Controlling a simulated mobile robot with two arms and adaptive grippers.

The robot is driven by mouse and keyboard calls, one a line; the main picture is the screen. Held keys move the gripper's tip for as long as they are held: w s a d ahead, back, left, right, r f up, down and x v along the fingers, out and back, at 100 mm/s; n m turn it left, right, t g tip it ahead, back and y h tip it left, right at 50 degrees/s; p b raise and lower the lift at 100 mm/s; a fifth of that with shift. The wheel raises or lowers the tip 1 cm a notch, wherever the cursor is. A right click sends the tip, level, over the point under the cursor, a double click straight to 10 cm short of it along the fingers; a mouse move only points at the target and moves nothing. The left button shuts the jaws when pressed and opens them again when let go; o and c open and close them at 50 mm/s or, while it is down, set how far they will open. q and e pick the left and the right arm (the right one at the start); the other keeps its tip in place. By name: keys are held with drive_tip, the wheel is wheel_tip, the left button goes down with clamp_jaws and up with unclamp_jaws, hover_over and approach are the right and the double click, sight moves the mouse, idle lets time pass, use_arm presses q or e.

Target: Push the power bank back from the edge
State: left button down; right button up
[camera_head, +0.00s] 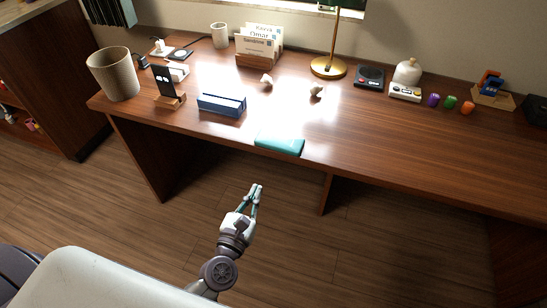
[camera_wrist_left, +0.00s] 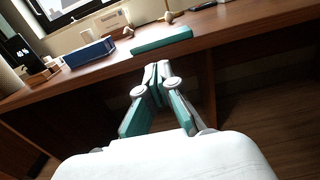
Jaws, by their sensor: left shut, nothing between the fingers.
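The power bank (camera_head: 279,144) is a flat teal slab lying at the front edge of the wooden desk (camera_head: 370,150). It also shows in the left wrist view (camera_wrist_left: 161,39), beyond my fingers. My left gripper (camera_head: 257,188) is shut and empty. It is in front of the desk, apart from the power bank and nearer to me. In the left wrist view its fingertips (camera_wrist_left: 157,66) point toward the desk's front, just below the power bank. My right gripper is in neither view.
A blue box (camera_head: 222,105) stands left of the power bank, with a phone on a wooden stand (camera_head: 170,101) further left. Two small pale objects, one of them here (camera_head: 316,90), lie behind it. The desktop right of the power bank is clear.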

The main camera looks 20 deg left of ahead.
use_arm(q)
drive_tip(key=p, duration=0.1)
approach(276, 148)
drive_tip(key=w+p, duration=0.1)
drive_tip(key=w, duration=0.6)
drive_tip(key=shift+w, duration=0.15)
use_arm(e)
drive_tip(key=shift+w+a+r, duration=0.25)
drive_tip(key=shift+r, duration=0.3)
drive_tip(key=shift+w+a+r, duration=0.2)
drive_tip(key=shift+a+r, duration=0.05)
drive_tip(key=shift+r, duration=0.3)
